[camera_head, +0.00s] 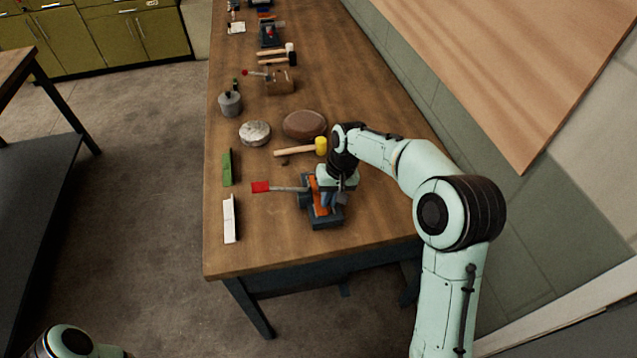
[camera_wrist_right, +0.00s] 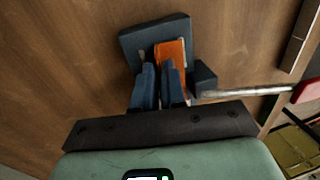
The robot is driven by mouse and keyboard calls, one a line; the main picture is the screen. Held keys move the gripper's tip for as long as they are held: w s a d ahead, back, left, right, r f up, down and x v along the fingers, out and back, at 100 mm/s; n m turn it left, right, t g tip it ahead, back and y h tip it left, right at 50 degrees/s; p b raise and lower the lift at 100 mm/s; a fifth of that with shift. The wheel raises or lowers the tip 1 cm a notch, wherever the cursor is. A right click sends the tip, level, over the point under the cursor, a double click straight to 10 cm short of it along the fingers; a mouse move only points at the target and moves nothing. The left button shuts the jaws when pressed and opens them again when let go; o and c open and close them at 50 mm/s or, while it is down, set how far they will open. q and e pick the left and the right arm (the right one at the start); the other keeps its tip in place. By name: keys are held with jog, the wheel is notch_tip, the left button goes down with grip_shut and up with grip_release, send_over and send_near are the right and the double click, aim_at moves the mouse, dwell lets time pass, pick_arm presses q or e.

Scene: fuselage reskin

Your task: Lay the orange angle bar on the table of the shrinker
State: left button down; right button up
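The shrinker (camera_head: 327,221) is a dark blue tool at the near end of the wooden bench, with a red-tipped lever (camera_head: 262,187) pointing left. The orange angle bar (camera_head: 317,203) is at the top of the shrinker, and also shows in the right wrist view (camera_wrist_right: 170,52). My right gripper (camera_head: 327,198) points down at it. In the right wrist view its two blue fingers (camera_wrist_right: 158,75) reach the bar, with a narrow gap between them. The fingers hide part of the bar, so I cannot tell whether they grip it. My left gripper is out of view.
A yellow-headed mallet (camera_head: 300,150), a brown pad (camera_head: 304,124) and a round grey disc (camera_head: 255,133) lie behind the shrinker. A green piece (camera_head: 227,168) and a white piece (camera_head: 230,218) lie along the left edge. The front-left bench corner is bare.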

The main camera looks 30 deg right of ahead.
jog(key=shift+f, duration=0.35)
grip_shut()
jog(key=shift+r, duration=0.1)
